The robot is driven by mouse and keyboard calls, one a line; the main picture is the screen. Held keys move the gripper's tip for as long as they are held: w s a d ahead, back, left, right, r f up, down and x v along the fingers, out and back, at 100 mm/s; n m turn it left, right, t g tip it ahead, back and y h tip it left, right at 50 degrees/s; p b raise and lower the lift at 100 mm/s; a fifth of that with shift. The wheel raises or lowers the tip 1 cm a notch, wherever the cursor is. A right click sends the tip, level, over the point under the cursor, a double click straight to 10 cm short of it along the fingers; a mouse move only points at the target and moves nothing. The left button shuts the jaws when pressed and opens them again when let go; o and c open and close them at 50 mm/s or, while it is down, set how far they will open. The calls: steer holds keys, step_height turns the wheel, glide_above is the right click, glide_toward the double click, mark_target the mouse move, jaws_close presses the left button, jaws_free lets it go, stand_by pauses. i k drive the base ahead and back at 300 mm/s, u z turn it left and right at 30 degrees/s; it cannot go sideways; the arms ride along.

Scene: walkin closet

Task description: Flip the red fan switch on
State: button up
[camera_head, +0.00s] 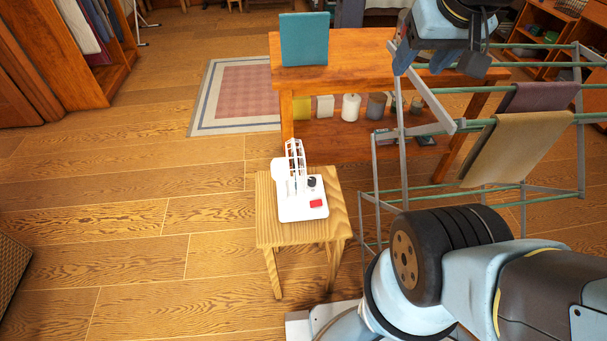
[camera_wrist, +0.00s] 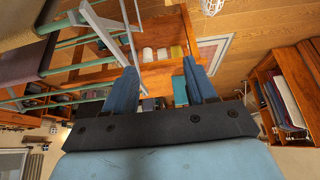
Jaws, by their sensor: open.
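A white fan (camera_head: 297,181) stands upright on a small wooden stool (camera_head: 267,233) in the head view. Its red switch (camera_head: 316,203) is on the front right of the white base, beside a dark knob (camera_head: 312,182). Whether the switch is on or off is too small to tell. My gripper (camera_head: 437,62) is at the upper right, well apart from the fan and above the drying rack. In the wrist view my gripper (camera_wrist: 160,88) has its two blue fingers spread with nothing between them. Part of the white fan cage (camera_wrist: 212,5) shows at that view's top edge.
A drying rack (camera_head: 447,124) with hanging cloths (camera_head: 518,147) stands right of the stool. A wooden table (camera_head: 376,75) behind holds a teal box (camera_head: 304,40), with jars on its lower shelf. The floor left of the stool is clear.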

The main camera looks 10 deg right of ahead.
mark_target(316, 203)
steer(key=z, duration=0.1)
steer(key=k, duration=1)
steer(key=z, duration=1.05)
steer(key=i, duration=0.7)
steer(key=u, duration=1.2)
